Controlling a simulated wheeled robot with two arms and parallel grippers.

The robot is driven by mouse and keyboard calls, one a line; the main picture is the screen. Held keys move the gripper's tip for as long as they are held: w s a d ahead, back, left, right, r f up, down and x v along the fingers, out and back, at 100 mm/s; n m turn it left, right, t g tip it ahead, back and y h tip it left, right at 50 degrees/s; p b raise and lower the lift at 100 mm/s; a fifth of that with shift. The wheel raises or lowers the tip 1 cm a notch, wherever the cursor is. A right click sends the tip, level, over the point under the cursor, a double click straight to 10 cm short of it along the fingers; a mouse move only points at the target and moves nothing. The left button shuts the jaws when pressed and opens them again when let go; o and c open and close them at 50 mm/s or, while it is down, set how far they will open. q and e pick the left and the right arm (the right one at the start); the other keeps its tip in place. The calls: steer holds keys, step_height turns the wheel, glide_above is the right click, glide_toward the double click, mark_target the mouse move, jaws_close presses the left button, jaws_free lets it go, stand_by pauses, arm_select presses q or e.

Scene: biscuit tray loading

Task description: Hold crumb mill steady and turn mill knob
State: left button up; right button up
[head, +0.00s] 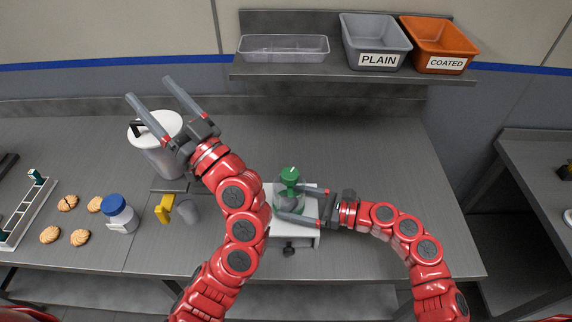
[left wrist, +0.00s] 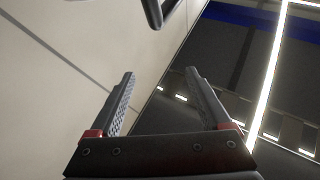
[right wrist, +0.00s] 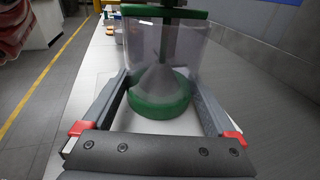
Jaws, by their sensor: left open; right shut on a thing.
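The crumb mill (head: 289,203) has a clear body, a green base and a green knob (head: 290,175) on top. It stands upright on a white board (head: 306,231) on the counter. My left gripper (head: 149,92) is open and empty, raised up and left over the counter near a lidded canister. The left wrist view shows the empty spread fingers (left wrist: 162,88) against the wall.
A shelf (head: 300,68) holds a clear tray, PLAIN bin (head: 376,43) and COATED bin (head: 437,45). The counter behind the mill is clear.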

arm_select(q)
steer(key=d+f+m+t+h, duration=0.2)
steer(key=d+f+h, duration=0.35)
steer(key=d, duration=0.35)
steer(key=m+h, duration=0.4)
steer(key=h, duration=0.5)
glide_toward(287, 169)
steer(key=f, duration=0.2)
steer(key=shift+t, duration=0.3)
steer(key=x, duration=1.1)
steer(key=shift+w+r, duration=0.3)
steer(key=shift+w, duration=0.1)
jaws_close()
steer(key=shift+f+h, duration=0.1)
steer(key=shift+h, duration=0.15)
